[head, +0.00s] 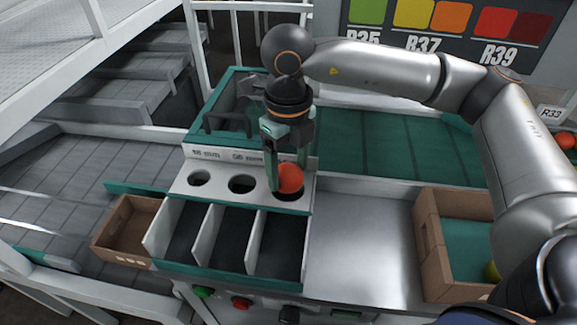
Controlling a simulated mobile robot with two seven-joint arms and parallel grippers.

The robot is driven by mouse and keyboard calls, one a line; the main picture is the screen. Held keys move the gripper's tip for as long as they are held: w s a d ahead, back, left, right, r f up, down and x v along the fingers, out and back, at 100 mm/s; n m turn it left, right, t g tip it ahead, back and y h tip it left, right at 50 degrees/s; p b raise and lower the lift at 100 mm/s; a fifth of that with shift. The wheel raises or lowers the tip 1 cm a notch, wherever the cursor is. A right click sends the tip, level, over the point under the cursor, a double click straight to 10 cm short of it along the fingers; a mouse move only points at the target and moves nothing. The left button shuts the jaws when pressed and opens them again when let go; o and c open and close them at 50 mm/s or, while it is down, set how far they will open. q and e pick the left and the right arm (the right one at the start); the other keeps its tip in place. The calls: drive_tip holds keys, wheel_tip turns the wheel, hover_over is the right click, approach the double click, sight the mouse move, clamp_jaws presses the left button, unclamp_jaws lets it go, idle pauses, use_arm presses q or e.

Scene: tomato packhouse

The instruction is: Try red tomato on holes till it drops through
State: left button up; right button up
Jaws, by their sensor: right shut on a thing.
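My right gripper (288,178) points down over the sizing plate (215,190) and is shut on the red tomato (291,177). The plate is white with three round holes in a row. The left hole (199,178) and the middle hole (242,184) are clear. The tomato is at the right hole (289,194), covering its upper part; I cannot tell whether it touches the rim. Labels above the left and middle holes read about 58 mm and 56 mm; the right one is hidden by the gripper. My left gripper is not in view.
Open compartments with white dividers (208,238) lie below the plate. A green conveyor (400,148) runs behind. The steel top (360,240) is clear.

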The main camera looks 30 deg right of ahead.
drive_tip(key=o, duration=0.9)
drive_tip(key=shift+c, duration=0.2)
drive_tip(key=shift+r, duration=0.15)
idle(0.8)
drive_tip(key=shift+r+p, duration=2.1)
drive_tip(key=shift+r, duration=1.3)
